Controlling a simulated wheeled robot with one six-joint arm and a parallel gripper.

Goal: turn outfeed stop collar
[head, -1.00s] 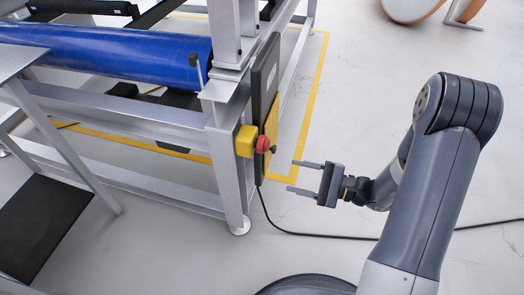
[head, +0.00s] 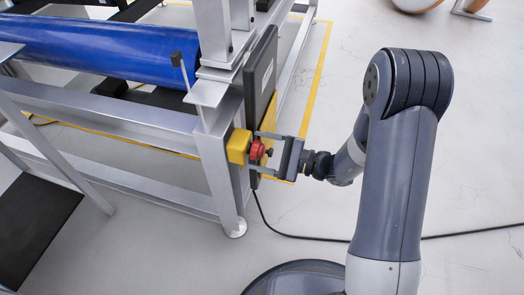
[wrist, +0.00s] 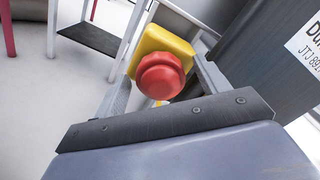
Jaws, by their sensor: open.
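The red stop collar (head: 257,150) is on the front of a yellow box (head: 238,146) fixed to the corner post of the metal frame. In the wrist view the round red collar (wrist: 160,78) is seen head-on, with the yellow box (wrist: 158,42) behind it. My gripper (head: 254,150) is open, with one finger above the collar and one below it in the head view. In the wrist view the fingers stand left and right of the collar, with a gap visible on each side. My gripper's palm bar stands off from the collar.
A dark panel (head: 262,75) stands upright right beside the yellow box, close to my fingers. A blue roller (head: 100,48) lies in the metal frame (head: 120,118). A black cable (head: 300,236) runs along the floor.

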